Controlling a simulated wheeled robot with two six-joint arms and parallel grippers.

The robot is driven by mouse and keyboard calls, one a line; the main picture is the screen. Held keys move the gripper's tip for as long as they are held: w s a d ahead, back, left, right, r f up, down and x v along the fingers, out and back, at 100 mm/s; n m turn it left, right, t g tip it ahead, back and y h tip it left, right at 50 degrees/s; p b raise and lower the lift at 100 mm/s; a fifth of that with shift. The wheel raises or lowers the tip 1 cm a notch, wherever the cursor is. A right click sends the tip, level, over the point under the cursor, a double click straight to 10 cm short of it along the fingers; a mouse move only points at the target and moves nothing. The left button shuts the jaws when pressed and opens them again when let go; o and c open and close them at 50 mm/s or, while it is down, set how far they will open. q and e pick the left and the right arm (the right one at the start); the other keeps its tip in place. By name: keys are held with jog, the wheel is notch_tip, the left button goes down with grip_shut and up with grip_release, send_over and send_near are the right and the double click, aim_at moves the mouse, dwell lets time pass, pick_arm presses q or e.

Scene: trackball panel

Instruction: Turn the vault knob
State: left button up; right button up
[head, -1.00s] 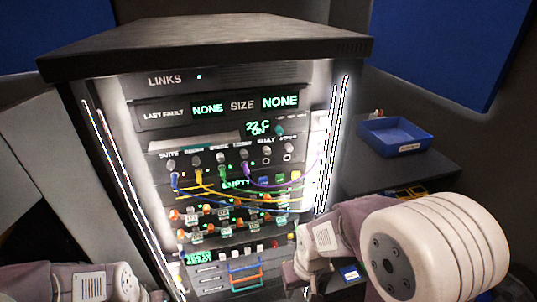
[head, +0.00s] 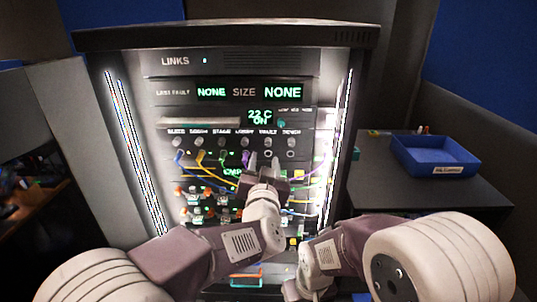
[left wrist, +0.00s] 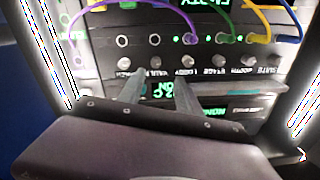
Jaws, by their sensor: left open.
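The vault knob (head: 268,142) is a small grey knob under its label in the row of knobs on the rack. An empty jack (head: 268,154) is below it. The left wrist view is upside down and shows the vault knob (left wrist: 155,62) past my fingertips, with the lobby knob (left wrist: 188,61) to its right. My left gripper (head: 264,160) is open and empty just in front of the panel. Its fingertips (left wrist: 160,76) lie to either side of the vault knob in that view; contact cannot be told. My right gripper (head: 293,290) is low at the bottom edge, its fingers not visible.
Blue, yellow, green and purple cables (head: 243,160) hang from jacks near my left gripper. The rack's lit side strips (head: 338,150) bound the panel. A blue tray (head: 435,158) stands on a side table (head: 470,192) at the right.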

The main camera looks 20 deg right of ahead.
aim_at(268, 144)
pick_arm(q)
jog(key=x, duration=0.2)
jog(key=p+x, duration=0.1)
jog(key=x, duration=0.5)
jog(key=shift+d+p, duration=0.4)
jog(key=shift+d, duration=0.05)
jog(key=shift+w+d, duration=0.15)
jog(key=shift+w, duration=0.05)
jog(key=shift+c, duration=0.3)
grip_shut()
